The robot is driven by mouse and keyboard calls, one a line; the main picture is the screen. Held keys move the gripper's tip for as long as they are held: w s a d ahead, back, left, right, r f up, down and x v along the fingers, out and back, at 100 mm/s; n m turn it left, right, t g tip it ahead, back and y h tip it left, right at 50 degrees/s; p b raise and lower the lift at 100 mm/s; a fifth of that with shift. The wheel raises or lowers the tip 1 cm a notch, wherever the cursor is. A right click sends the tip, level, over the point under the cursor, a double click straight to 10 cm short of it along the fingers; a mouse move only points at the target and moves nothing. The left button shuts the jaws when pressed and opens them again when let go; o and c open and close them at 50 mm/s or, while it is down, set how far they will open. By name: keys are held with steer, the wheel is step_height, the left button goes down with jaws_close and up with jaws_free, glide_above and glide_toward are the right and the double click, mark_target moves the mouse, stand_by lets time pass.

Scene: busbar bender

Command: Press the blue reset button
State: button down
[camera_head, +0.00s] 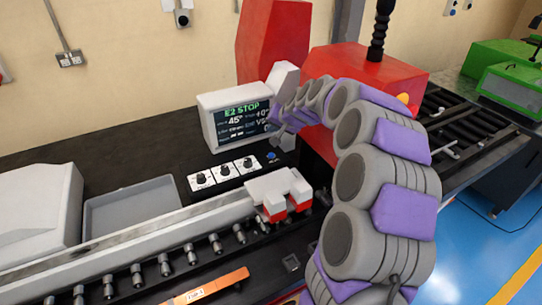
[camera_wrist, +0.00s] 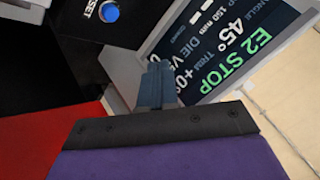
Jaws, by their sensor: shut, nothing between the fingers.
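The blue reset button (camera_head: 271,156) sits on the black machine top, right of the dials and below the display. In the wrist view the blue button (camera_wrist: 108,11) is at the top left, beside a white "RESET" label. My gripper (camera_wrist: 157,72) is shut and empty, its fingertips in front of the display's lower edge and apart from the button in the picture. In the head view my gripper end (camera_head: 284,138) is near the display's lower right corner, above and right of the button; its fingers are hard to make out there.
The display (camera_head: 236,119) reads "E2 STOP" and 45°. Three dials (camera_head: 223,170) stand left of the button. A white and red clamp block (camera_head: 279,192) lies in front, a grey tray (camera_head: 132,207) at left. A red machine body (camera_head: 365,72) stands behind my arm.

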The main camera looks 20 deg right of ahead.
mark_target(273, 156)
step_height(273, 156, down, 7)
steer(key=b, duration=0.3)
steer(key=shift+f+b, duration=0.15)
steer(key=shift+b, duration=0.2)
steer(key=shift+f, duration=0.2)
steer(key=shift+f, duration=0.15)
stand_by(1.4)
steer(key=shift+f, duration=0.25)
steer(key=shift+f+b, duration=0.35)
steer(key=shift+f, duration=0.05)
stand_by(0.8)
steer(key=shift+r, duration=0.1)
steer(key=shift+r+p, duration=0.55)
steer(key=shift+r, duration=0.25)
steer(key=shift+r, duration=0.1)
